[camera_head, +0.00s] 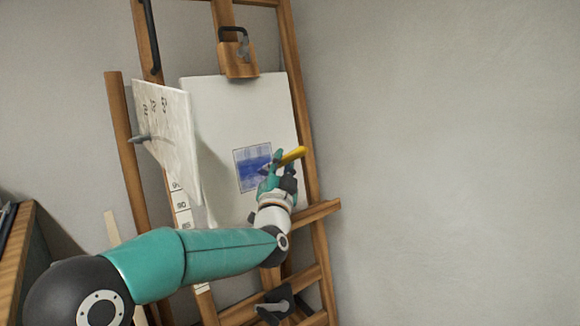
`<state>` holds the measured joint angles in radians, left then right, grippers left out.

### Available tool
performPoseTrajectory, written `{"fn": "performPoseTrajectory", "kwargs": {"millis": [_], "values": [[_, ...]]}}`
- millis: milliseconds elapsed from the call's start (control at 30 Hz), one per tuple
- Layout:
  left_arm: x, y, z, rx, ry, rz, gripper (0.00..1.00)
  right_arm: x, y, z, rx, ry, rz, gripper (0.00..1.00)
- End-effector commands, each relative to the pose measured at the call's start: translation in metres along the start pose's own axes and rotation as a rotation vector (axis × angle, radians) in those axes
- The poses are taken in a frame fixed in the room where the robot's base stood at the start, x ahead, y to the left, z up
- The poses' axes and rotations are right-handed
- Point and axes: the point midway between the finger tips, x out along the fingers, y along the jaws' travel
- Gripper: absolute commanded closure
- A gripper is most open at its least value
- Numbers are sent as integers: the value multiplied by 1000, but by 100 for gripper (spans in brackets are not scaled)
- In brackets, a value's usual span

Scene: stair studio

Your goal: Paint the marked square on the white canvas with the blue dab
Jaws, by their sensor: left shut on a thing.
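The white canvas (215,103) stands on a wooden easel. The marked square (254,154) is on its lower right part and holds blue paint, with paler patches along its top and lower edges. My left gripper (272,175) is in front of the square's right side, shut on a brush with a yellow handle (292,156). The brush's tip points left toward the blue paint; I cannot tell whether it touches the canvas. The gripper hides the square's lower right corner. No blue dab apart from the painted square can be made out. My right gripper is not in view.
The easel (298,75) has a wooden clamp (238,62) above the canvas. A pale marked board (172,130) juts out at the canvas's left. A wooden cabinet edge (15,262) is at far left. Free room lies to the right, before the grey wall.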

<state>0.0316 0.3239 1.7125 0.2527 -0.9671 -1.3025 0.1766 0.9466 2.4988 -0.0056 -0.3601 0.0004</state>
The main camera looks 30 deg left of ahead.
Motion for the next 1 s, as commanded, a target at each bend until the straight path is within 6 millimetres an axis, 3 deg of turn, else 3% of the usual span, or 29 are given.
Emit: {"fn": "performPoseTrajectory", "kwargs": {"millis": [1000], "values": [[-29, -30, 14, 0, 1, 0, 100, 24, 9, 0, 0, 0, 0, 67]]}}
